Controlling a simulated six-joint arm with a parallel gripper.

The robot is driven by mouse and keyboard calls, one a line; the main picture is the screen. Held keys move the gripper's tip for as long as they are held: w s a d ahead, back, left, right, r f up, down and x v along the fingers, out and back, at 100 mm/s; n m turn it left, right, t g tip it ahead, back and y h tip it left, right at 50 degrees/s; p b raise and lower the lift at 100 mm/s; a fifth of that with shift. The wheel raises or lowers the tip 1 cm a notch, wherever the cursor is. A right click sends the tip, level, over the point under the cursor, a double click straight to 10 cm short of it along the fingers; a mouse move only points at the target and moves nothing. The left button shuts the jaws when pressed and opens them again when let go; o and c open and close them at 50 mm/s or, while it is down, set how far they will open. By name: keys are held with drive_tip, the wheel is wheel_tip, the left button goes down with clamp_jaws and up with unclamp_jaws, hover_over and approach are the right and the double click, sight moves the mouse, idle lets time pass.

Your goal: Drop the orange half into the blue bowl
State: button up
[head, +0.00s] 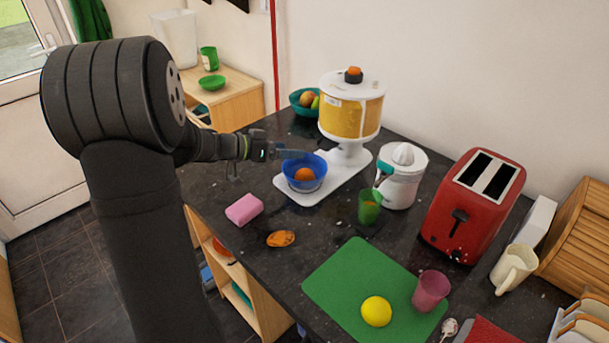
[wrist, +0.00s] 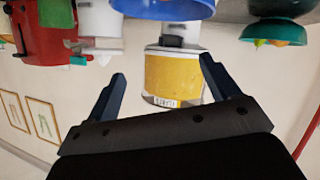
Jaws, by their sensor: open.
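The blue bowl (head: 292,181) stands on the white base of the juice dispenser. A rounded orange piece (head: 305,174), which looks like the orange half, lies inside the bowl. My gripper (head: 292,154) is beside and just above the bowl's far-left rim, with its fingers level and pointing right. In the wrist view my gripper (wrist: 162,68) is open, with nothing between its fingers. The bowl's blue rim (wrist: 160,10) shows at the top edge there; its inside is hidden in that view. A flatter orange-brown piece (head: 281,239) lies on the dark counter.
The yellow dispenser (head: 350,115) stands behind the bowl and shows between my fingers in the wrist view (wrist: 175,75). A white juicer (head: 402,180) and green cup (head: 369,209) stand to the right. A pink sponge (head: 244,209) lies left. A green fruit bowl (head: 299,108) is behind.

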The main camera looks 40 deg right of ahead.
drive_tip(key=v, duration=1.2)
drive_tip(key=shift+d, duration=0.1)
drive_tip(key=x, duration=1.7)
drive_tip(key=shift+s+d+f, duration=0.1)
drive_tip(key=shift+d+f, duration=0.05)
drive_tip(key=shift+d, duration=0.1)
drive_tip(key=shift+r, duration=0.55)
drive_tip(key=shift+a+r, duration=0.1)
drive_tip(key=shift+r, duration=0.25)
